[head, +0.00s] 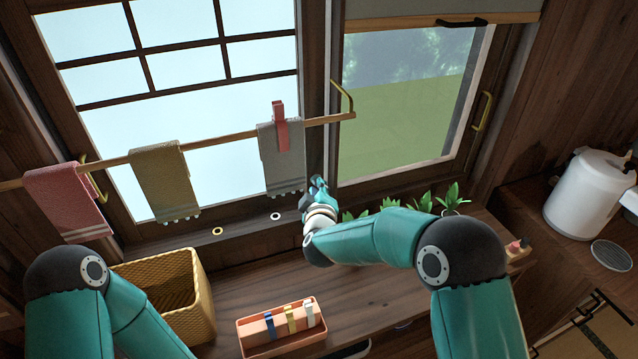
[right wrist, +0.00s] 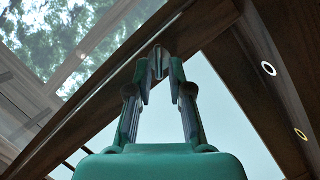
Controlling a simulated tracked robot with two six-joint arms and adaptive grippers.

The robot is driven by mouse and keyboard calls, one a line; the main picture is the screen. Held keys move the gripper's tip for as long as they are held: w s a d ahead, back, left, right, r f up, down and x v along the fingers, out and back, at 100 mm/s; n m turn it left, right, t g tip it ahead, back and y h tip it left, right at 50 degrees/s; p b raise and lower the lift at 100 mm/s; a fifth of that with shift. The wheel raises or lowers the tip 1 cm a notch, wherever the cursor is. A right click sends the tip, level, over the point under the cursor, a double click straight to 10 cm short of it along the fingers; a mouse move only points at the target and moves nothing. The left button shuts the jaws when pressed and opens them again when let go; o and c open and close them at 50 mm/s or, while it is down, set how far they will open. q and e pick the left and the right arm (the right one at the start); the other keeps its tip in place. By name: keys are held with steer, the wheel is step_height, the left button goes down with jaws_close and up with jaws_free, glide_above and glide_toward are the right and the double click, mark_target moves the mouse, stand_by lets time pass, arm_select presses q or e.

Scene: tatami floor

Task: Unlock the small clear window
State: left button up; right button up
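The small clear window (head: 400,125) is at the right of the head view, with greenery behind its glass. It also shows in the right wrist view (right wrist: 70,40) at the upper left. A small, narrow metal piece, which looks like the window lock (right wrist: 158,62), sits on the dark wooden frame. My right gripper (head: 318,184) is up at the post between the two windows, low on the frame. In the right wrist view its fingers (right wrist: 160,75) stand apart, with the metal piece between their tips; contact is unclear. My left gripper is out of view.
A wooden rail (head: 225,139) with towels and a red clip (head: 280,125) crosses above the right gripper. Small plants (head: 452,200) stand on the sill. A wicker basket (head: 205,290) and an orange tray (head: 245,343) with clips are on the counter. A white kettle (head: 590,195) stands right.

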steer(key=shift+w+f, duration=0.15)
steer(key=shift+w, duration=0.5)
steer(key=shift+c, duration=0.2)
jaws_close()
steer(key=shift+m, duration=0.3)
steer(key=shift+d+m+g+y+b, duration=0.15)
steer(key=shift+m+g+y+b, duration=0.4)
steer(key=shift+m+b, duration=0.4)
steer(key=shift+d+m+g+y+b, duration=0.1)
steer(key=shift+m+g+y+b, duration=0.25)
steer(key=shift+m+y+b, duration=0.6)
steer(key=shift+m, duration=0.3)
